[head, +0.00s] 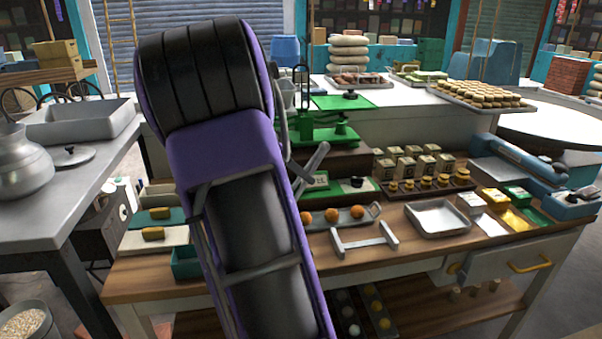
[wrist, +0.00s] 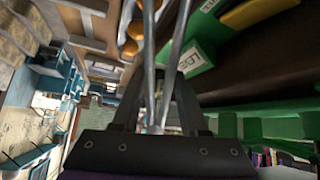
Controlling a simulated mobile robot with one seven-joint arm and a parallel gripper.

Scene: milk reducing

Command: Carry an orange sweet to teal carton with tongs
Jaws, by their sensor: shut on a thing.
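My gripper (wrist: 158,98) shows in the wrist view with its dark fingers around the metal tongs (wrist: 150,45), shut on them. The two tong arms run up past the top edge of that view, so their tips are hidden. Three orange sweets (head: 331,215) sit in a row on a grey tray (head: 372,211). Round orange sweets also show in the wrist view (wrist: 131,47), left of the tongs. The teal carton (head: 186,263) stands at the counter's left, partly behind my arm.
A grey H-shaped stand (head: 362,239) lies in front of the sweets. An empty metal tray (head: 437,218) is to its right. A green scale (head: 318,130) stands behind. White and teal boards with yellow blocks (head: 153,233) lie near the carton.

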